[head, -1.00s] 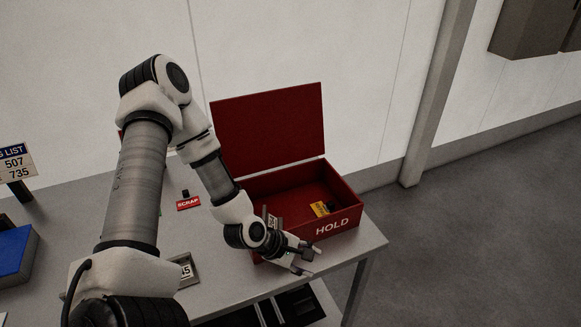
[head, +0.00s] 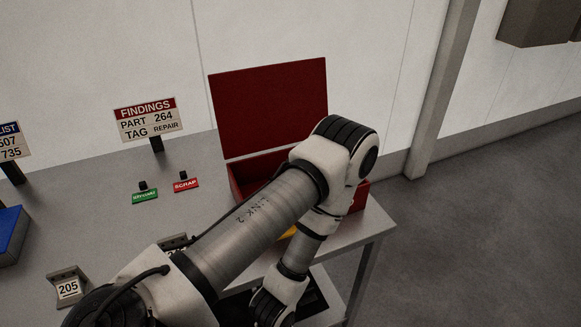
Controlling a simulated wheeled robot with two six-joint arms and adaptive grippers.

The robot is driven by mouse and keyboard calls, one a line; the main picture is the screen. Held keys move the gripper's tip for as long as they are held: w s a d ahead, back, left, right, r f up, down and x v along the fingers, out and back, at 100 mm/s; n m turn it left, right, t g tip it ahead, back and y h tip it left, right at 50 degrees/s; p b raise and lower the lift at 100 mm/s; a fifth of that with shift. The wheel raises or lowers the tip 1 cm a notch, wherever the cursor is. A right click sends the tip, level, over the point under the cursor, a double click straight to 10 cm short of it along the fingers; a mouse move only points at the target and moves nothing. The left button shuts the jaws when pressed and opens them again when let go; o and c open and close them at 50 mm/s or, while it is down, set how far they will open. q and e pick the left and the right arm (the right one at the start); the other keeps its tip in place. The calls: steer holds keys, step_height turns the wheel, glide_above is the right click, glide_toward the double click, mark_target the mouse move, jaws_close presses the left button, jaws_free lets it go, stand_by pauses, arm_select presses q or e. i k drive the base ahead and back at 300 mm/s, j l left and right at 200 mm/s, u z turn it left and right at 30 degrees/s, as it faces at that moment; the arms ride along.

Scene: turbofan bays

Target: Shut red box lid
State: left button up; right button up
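The red box (head: 250,173) stands on the grey table, largely hidden behind my arm. Its red lid (head: 266,105) stands up open at the back of the box, against the pale wall. The box's front and most of its inside are hidden. One of my arms comes in from the lower left, crosses in front of the box and bends down at its right side. The wrist of this arm runs toward the bottom edge, and its gripper is out of the picture. My other gripper does not show either.
A findings sign (head: 150,118) stands at the back left. Green (head: 145,196) and red scrap (head: 186,184) labels lie left of the box. A 205 holder (head: 68,287) and a blue item (head: 12,233) are further left. A small yellow patch (head: 290,232) shows beside my arm.

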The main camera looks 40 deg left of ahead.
mark_target(259, 108)
steer(key=k+l+u, duration=0.1)
steer(key=u, duration=0.35)
steer(key=k+l+u, duration=0.15)
steer(key=u, duration=0.3)
steer(key=k+l+u, duration=0.1)
steer(key=u, duration=0.4)
steer(key=k, duration=0.1)
